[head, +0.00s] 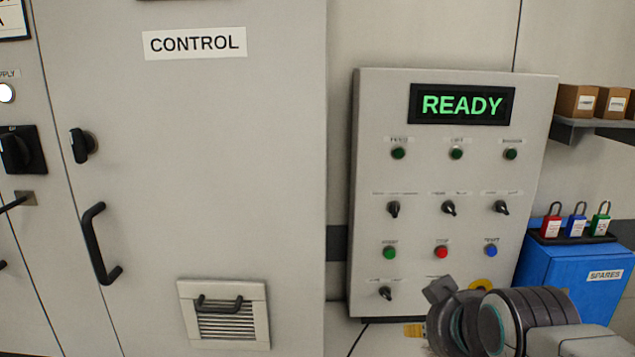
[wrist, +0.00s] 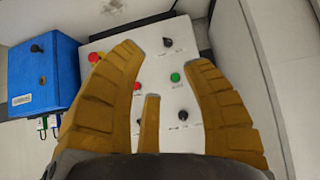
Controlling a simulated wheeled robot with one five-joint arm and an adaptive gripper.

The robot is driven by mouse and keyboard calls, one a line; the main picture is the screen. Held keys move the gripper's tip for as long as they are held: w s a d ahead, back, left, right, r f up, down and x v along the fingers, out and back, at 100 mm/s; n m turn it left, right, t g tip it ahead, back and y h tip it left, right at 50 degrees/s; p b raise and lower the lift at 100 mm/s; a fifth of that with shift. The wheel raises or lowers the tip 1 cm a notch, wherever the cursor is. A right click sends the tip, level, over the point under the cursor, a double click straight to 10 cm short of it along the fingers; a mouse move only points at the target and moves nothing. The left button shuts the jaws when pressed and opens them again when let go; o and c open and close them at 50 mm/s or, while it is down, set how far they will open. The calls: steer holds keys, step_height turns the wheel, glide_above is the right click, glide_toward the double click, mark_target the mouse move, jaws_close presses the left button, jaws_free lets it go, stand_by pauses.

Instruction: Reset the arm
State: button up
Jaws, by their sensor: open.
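My gripper (wrist: 164,55) is open and empty in the wrist view, its ochre fingers spread apart in front of the control panel (wrist: 155,65). In the head view, my arm covers the lower right of the same grey panel (head: 425,180), and only a bit of an ochre finger (head: 414,330) shows. The panel's display (head: 462,104) reads READY in green. Below are a green button (head: 390,252), a red button (head: 442,252) and a blue button (head: 491,251). A yellow-collared red button (wrist: 94,57) shows beside the left finger in the wrist view; my arm mostly hides its yellow collar (head: 482,285) in the head view.
A cabinet marked CONTROL (head: 230,150) with a black handle (head: 97,245) stands left of the panel. To the right are a blue SPARES box (head: 575,275) with red, blue and green padlocks on top, and a shelf (head: 590,130) with cartons.

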steer(key=s+g+p, duration=0.5)
steer(key=s+p, duration=0.3)
steer(key=s, duration=0.7)
steer(key=shift+s+p, duration=0.2)
steer(key=shift+p, duration=0.2)
